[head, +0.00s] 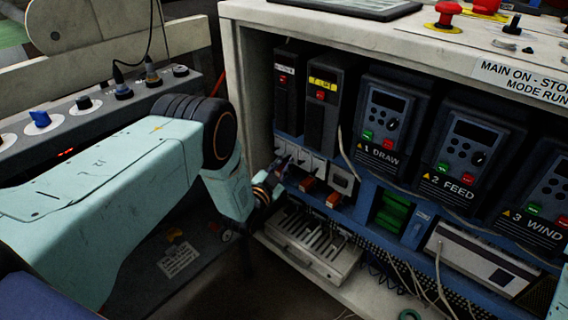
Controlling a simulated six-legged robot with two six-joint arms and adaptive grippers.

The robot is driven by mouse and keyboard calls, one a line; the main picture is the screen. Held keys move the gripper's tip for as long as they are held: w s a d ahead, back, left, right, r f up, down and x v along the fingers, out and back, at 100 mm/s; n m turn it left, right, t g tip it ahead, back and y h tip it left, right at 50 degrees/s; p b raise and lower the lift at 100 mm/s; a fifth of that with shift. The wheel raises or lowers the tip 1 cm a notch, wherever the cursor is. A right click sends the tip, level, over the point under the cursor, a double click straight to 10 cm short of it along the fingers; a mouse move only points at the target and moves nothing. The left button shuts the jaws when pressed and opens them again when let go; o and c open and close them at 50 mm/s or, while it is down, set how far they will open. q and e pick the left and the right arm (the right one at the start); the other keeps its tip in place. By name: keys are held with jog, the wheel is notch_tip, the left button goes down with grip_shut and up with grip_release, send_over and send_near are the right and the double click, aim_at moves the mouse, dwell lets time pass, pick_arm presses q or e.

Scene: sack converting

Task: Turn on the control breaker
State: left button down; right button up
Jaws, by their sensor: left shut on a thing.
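A row of small white breakers (303,157) sits on a rail inside the open cabinet, below two tall dark modules. I cannot read which one is the control breaker. My left gripper (279,170) reaches in from the left, with its fingertips at the left end of this row. It is shut on a small part there, apparently a breaker lever, which the fingers mostly hide. The lever's position cannot be made out. My right gripper is not in view.
Drive units labelled 1 DRAW (384,120), 2 FEED (466,150) and 3 WIND (535,200) stand right of the breakers. A white slotted unit (305,247) lies below. Loose wires hang in front. The cabinet's left wall (246,90) is close to my arm.

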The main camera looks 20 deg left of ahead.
pick_arm(q)
jog(key=r+g+p, duration=0.1)
jog(key=p, duration=0.2)
jog(key=r+g+p, duration=0.1)
jog(key=g+p, duration=0.1)
jog(key=p, duration=0.1)
jog(key=shift+m+g+y, duration=0.3)
jog(key=shift+m, duration=0.1)
jog(key=shift+w+d+r+g+y+p, duration=0.1)
jog(key=shift+g+y+p, duration=0.05)
jog(key=shift+g+p, duration=0.55)
jog(key=shift+w+r+g+y+p, duration=0.1)
jog(key=shift+g+y+p, duration=0.05)
jog(key=shift+g+p, duration=0.55)
jog(key=shift+m, duration=0.3)
jog(key=c, duration=1.4)
grip_release()
